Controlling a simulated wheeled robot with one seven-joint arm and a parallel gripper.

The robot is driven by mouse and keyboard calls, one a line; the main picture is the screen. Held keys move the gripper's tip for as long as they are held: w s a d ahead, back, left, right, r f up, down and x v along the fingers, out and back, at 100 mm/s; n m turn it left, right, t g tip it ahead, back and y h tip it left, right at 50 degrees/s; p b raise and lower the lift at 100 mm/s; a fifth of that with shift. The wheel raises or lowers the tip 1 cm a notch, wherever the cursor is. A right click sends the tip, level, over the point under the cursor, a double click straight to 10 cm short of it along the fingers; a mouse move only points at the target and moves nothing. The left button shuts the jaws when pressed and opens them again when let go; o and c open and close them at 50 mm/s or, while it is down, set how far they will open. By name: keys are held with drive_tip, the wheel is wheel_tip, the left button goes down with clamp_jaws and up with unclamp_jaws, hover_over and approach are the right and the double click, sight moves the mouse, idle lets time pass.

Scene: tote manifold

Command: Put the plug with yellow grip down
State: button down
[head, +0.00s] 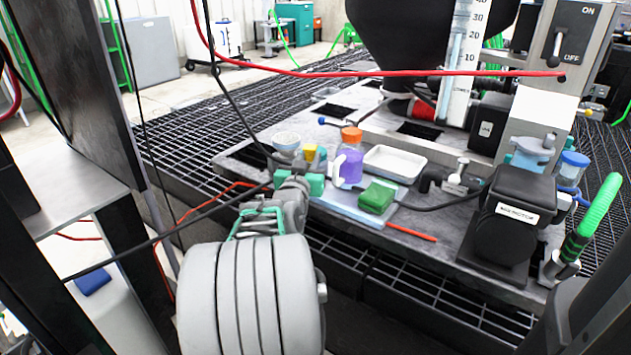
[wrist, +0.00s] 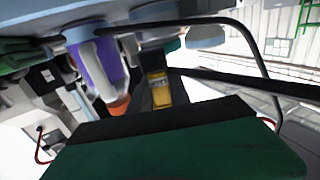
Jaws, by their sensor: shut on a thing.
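The plug with yellow grip (head: 310,153) shows as a small yellow block at the far end of my gripper (head: 301,181) in the head view. My gripper, with teal fingers, is shut on it at the near left edge of the grey worktop (head: 462,262). In the wrist view, the yellow grip (wrist: 158,90) shows beyond a large dark green and black finger surface. The plug's lower part is hidden, and I cannot tell whether it touches the worktop.
A purple bottle with an orange cap (head: 349,168) stands close right of my gripper. A white bowl (head: 286,141) is just behind it. A white tray (head: 396,162), green sponge (head: 376,197) and orange stick (head: 411,234) lie further right. Cables (head: 230,103) hang across the left.

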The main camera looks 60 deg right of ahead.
drive_tip(key=shift+s+d+f, duration=0.25)
drive_tip(key=shift+d+f, duration=0.5)
drive_tip(key=shift+f, duration=0.2)
drive_tip(key=shift+d+f+b, duration=0.2)
drive_tip(key=shift+f+b, duration=0.55)
drive_tip(key=shift+f, duration=0.9)
drive_tip(key=shift+f, duration=0.1)
drive_tip(key=c, duration=1.7)
unclamp_jaws()
drive_tip(key=shift+f, duration=0.1)
drive_tip(key=o, duration=0.5)
